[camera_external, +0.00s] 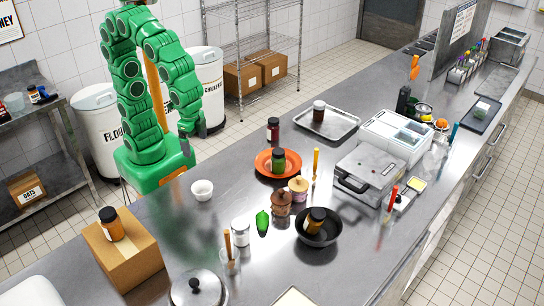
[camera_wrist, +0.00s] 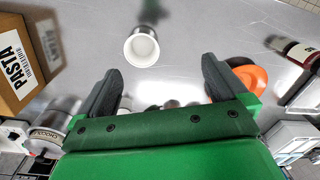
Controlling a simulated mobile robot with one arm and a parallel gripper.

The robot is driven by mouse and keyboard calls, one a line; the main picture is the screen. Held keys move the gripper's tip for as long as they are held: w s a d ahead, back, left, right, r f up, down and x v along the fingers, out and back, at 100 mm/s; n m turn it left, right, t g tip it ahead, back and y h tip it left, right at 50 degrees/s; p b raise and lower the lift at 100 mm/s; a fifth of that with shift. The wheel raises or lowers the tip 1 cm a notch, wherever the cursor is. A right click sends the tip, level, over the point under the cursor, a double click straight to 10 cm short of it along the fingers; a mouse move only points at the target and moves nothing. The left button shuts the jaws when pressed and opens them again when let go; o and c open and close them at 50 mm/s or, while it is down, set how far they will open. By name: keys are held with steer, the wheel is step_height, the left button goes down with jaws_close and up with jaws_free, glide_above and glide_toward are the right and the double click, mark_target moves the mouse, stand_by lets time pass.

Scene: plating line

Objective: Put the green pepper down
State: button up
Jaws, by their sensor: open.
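The green pepper (camera_external: 262,223) stands on the steel counter (camera_external: 340,270), apart from my gripper. It is near a brown lidded pot and a white-labelled jar. My gripper (camera_external: 188,132) is up at the counter's far left edge, away from the pepper. In the wrist view my gripper (camera_wrist: 160,82) has its two dark fingers wide apart with nothing held between them. A white bowl (camera_external: 202,190) sits on the counter below the gripper; it also shows in the wrist view (camera_wrist: 142,46). I cannot make out the pepper in the wrist view.
An orange plate (camera_external: 262,169) with a jar on it, a brown pot (camera_external: 281,204) and a black pan (camera_external: 318,238) with a jar surround the pepper's area. A cardboard box (camera_external: 125,255) carries a jar at the front left. Bare counter lies between the bowl and the pepper.

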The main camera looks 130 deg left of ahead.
steer(key=s+d+f+m+g, duration=0.1)
steer(key=s+m, duration=0.3)
steer(key=s, duration=1.6)
steer(key=shift+s+d+f+h, duration=0.3)
steer(key=shift+d+f, duration=0.25)
steer(key=shift+f, duration=0.15)
